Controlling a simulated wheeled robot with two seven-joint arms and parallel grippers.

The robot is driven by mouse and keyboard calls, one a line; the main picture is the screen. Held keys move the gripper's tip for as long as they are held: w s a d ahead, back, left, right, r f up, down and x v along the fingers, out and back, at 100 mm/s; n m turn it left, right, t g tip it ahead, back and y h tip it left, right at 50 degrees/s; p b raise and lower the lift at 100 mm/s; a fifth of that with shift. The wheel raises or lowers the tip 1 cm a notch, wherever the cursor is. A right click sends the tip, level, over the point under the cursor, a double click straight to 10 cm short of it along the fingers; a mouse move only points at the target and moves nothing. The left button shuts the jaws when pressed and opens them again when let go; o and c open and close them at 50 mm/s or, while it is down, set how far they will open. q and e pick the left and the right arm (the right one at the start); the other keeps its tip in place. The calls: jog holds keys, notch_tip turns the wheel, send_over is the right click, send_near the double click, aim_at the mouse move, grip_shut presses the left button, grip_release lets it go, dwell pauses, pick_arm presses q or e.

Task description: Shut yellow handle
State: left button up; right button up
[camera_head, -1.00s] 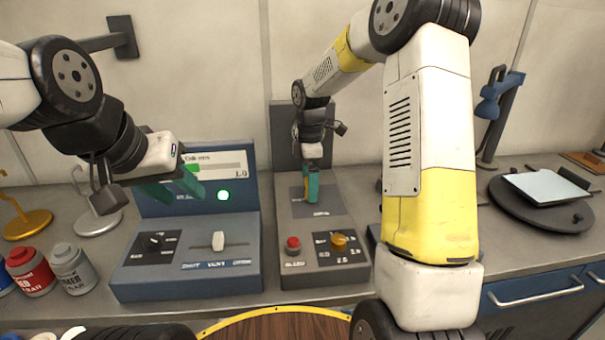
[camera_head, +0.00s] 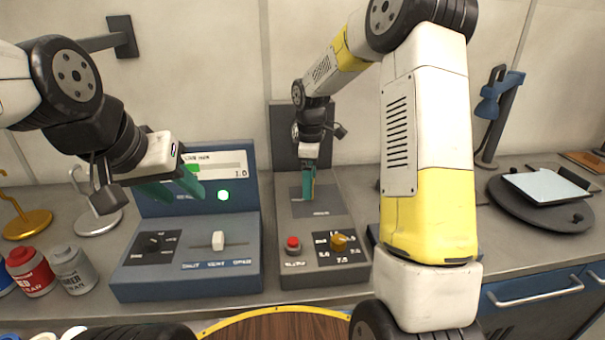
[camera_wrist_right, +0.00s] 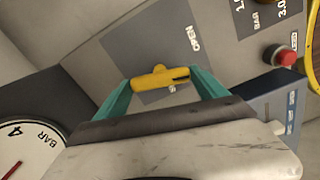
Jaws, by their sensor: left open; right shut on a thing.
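The yellow handle (camera_wrist_right: 160,78) is a short bar on a grey plate marked OPEN in the right wrist view. My right gripper (camera_wrist_right: 163,88) has one teal finger at each end of the bar and is shut on it. In the head view my right gripper (camera_head: 309,186) points down at the upper part of the grey panel (camera_head: 325,259) and mostly hides the handle. My left gripper (camera_head: 172,190) is open and empty, in front of the blue console's display.
The blue console (camera_head: 190,275) has a white slider (camera_head: 218,240) and a black knob. The grey panel carries a red button (camera_head: 292,244) and a yellow knob (camera_head: 339,242). Red and grey jars stand at left. A dark turntable (camera_head: 540,207) is at right.

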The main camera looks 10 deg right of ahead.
jog(key=m, duration=0.7)
jog(key=shift+r, duration=0.1)
jog(key=m, duration=0.4)
jog(key=shift+m, duration=0.4)
jog(key=shift+w+m, duration=0.1)
jog(key=shift+m, duration=1.4)
jog(key=o, duration=1.3)
notch_tip(320, 180, up, 8)
jog(key=shift+f, duration=0.1)
